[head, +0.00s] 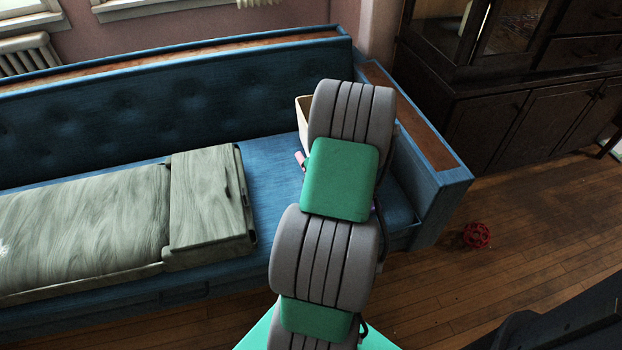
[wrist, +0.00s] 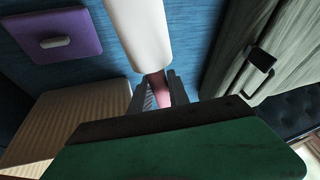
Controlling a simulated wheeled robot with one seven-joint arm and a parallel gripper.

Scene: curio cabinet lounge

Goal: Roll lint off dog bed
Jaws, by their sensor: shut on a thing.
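My gripper (wrist: 164,90) is shut on the pink handle of a lint roller (wrist: 140,32). Its white cylinder points away from my gripper, over the blue sofa seat. In the head view my arm hides the gripper and most of the roller; a small pink bit (head: 300,160) shows left of the arm. A long, low grey-green piece (head: 85,225) with a wood-like grain lies on the seat at left and looks like the dog bed. A small white patch on it, at the picture's left edge, may be lint. My gripper is to the right of this piece.
A raised grey-green block (head: 205,200) with a dark latch stands at the bed's right end. A beige box (head: 303,118) is behind my arm. A purple flat item (wrist: 65,32) lies on the seat. The sofa armrest (head: 420,145) bounds the right; a red ball (head: 477,235) is on the floor.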

